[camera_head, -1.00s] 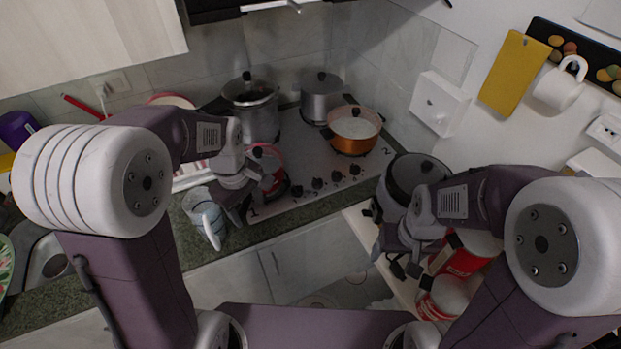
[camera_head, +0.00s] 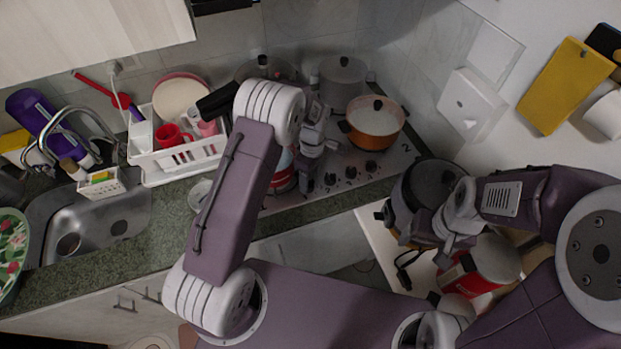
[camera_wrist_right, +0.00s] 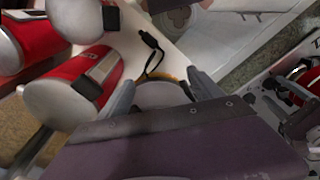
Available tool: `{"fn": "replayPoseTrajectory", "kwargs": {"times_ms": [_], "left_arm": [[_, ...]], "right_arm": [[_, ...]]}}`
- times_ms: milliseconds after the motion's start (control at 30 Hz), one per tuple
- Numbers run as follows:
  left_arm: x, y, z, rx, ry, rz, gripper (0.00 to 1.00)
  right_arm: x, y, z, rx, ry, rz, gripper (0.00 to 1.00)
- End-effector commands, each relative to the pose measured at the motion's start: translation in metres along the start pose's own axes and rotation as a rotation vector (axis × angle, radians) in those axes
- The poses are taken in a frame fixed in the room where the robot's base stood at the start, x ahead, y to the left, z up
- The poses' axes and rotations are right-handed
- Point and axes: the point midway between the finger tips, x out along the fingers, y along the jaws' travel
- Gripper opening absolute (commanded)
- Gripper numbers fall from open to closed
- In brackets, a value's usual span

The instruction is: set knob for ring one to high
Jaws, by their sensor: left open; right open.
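The stove (camera_head: 395,155) stands in the back corner, with a row of dark knobs on its front edge, among them a middle knob (camera_head: 350,172) and one further right (camera_head: 371,166). A "2" is printed at its right end; I cannot read the ring-one mark or the knob settings. My left gripper (camera_head: 308,180) is open over the left part of the knob row, beside a red pot (camera_head: 284,178), and hides part of the row. My right gripper (camera_head: 447,243) is open beside the dark cooker on the right; its fingers also show in the right wrist view (camera_wrist_right: 162,92).
An orange pot (camera_head: 372,122) and a grey pot (camera_head: 342,82) stand on the stove. A dark cooker (camera_head: 432,185) and red-and-white canisters (camera_head: 490,262) crowd the right counter. A white dish rack (camera_head: 175,160) and sink (camera_head: 95,215) are at left.

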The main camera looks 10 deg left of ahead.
Motion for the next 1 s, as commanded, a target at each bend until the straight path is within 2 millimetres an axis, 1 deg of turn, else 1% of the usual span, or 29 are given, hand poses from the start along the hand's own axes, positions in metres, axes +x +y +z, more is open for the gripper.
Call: {"fn": "replayPoseTrajectory", "kwargs": {"times_ms": [33, 133, 400, 467, 500, 567, 600, 700, 767, 1000], "left_arm": [[0.005, -0.001, 0.0, 0.0, 0.0, -0.003, 0.57], [0.014, 0.0, 0.0, 0.0, 0.0, -0.001, 0.57], [0.017, 0.0, 0.0, 0.0, 0.0, 0.002, 0.57], [0.017, 0.0, 0.0, 0.0, 0.0, 0.002, 0.4], [0.017, 0.0, 0.0, 0.0, 0.0, 0.002, 0.29], [0.017, 0.0, 0.0, 0.0, 0.0, 0.002, 0.12], [0.017, 0.001, 0.0, 0.0, 0.0, 0.002, 0.01], [0.017, 0.001, 0.0, 0.007, 0.001, 0.003, 0.0], [0.017, 0.001, 0.0, 0.049, 0.004, 0.003, 0.0], [0.017, 0.0, 0.0, 0.4, 0.03, 0.003, 0.0]], "right_arm": [[-0.003, 0.0, 0.0, 0.0, 0.0, 0.0, 0.75], [-0.004, 0.0, 0.0, 0.0, 0.0, 0.0, 0.75], [-0.004, 0.0, 0.0, 0.0, 0.0, 0.0, 0.75], [-0.004, 0.0, 0.0, 0.0, 0.0, 0.0, 0.75], [-0.004, 0.0, 0.0, 0.0, 0.0, 0.0, 0.75], [-0.004, 0.0, 0.0, 0.0, 0.0, 0.0, 0.75], [-0.004, 0.0, 0.0, 0.0, 0.0, 0.0, 0.75], [-0.004, 0.0, 0.0, 0.0, 0.0, 0.0, 0.75], [-0.003, 0.0, 0.0, 0.0, 0.0, 0.0, 0.75], [0.001, 0.0, 0.0, 0.0, 0.0, 0.0, 0.75]]}}
